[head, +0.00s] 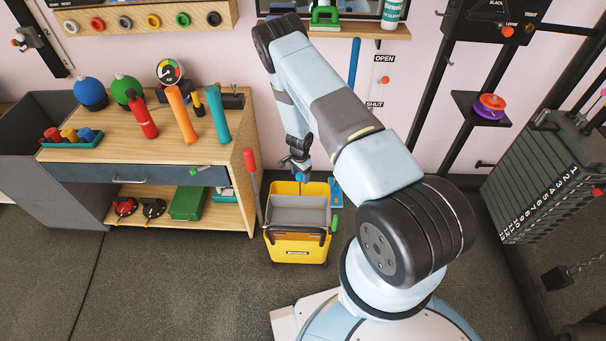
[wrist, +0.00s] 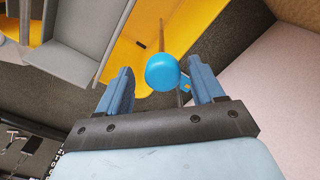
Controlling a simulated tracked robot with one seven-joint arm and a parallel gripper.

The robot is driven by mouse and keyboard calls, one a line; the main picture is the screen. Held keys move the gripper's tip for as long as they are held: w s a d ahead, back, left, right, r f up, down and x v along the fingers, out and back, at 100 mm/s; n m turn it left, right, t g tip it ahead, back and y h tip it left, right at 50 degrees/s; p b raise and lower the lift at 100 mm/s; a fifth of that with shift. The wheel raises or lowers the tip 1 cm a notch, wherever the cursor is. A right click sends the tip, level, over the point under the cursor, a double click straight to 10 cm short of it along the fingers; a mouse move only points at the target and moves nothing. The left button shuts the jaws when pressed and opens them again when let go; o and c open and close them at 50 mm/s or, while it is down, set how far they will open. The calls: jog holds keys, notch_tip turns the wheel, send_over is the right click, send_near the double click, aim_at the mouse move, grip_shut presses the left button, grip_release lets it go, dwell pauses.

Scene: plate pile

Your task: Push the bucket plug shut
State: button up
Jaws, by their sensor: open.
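A yellow mop bucket (head: 297,247) with a grey insert (head: 300,212) stands on the floor by the wall; it also shows at the top of the wrist view (wrist: 210,14). A round blue knob (wrist: 163,72), which looks like the bucket plug, stands at the end of a thin rod over the bucket's yellow interior. In the head view a small bit of blue (head: 301,178) shows just below my gripper (head: 297,165), at the bucket's back edge. In the wrist view my gripper is open, with one finger on each side of the knob and gaps between. The knob's seat is hidden.
A wooden workbench (head: 150,150) with bottles and tools stands left of the bucket. A red-handled tool (head: 252,185) leans between them. A blue item (head: 336,192) is right of the bucket, close to the pink wall (head: 430,85). The floor in front is clear.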

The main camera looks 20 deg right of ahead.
jog(key=shift+c, duration=0.3)
jog(key=shift+s, duration=0.1)
grip_shut()
